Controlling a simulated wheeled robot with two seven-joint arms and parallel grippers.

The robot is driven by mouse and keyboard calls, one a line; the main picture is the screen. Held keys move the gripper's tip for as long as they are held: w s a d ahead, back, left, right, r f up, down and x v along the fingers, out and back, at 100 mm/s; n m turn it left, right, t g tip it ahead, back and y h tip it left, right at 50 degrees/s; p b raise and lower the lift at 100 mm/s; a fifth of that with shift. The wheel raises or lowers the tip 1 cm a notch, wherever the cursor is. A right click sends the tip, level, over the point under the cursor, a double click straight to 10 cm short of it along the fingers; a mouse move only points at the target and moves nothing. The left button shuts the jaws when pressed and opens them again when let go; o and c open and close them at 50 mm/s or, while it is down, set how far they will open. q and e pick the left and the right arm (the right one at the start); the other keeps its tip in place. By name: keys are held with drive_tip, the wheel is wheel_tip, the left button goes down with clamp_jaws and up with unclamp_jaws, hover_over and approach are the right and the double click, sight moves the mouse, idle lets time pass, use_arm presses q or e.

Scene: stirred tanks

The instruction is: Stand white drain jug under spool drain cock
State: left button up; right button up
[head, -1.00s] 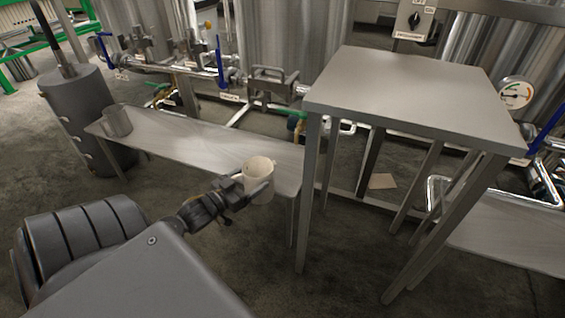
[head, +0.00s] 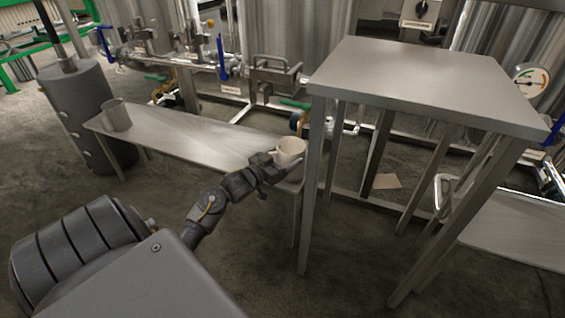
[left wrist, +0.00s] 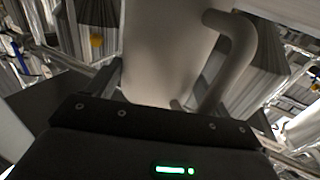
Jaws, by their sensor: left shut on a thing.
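The white drain jug (head: 291,151) is upright at the right end of the low steel bench (head: 190,137), beside a leg of the tall table. My left gripper (head: 274,163) is shut on it from the front left. In the left wrist view the jug (left wrist: 155,50) fills the middle, with its handle (left wrist: 240,60) to the right. I cannot tell whether the jug's base touches the bench. My right gripper is not in view.
The tall steel table (head: 420,80) stands close to the right of the jug, its leg (head: 312,190) very near. A grey metal jug (head: 116,116) stands at the bench's left end. A dark cylinder (head: 80,110) stands at left. Tanks and pipes are behind.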

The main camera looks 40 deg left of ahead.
use_arm(q)
drive_tip(key=shift+f, duration=0.85)
drive_tip(key=shift+r, duration=0.15)
drive_tip(key=o, duration=1)
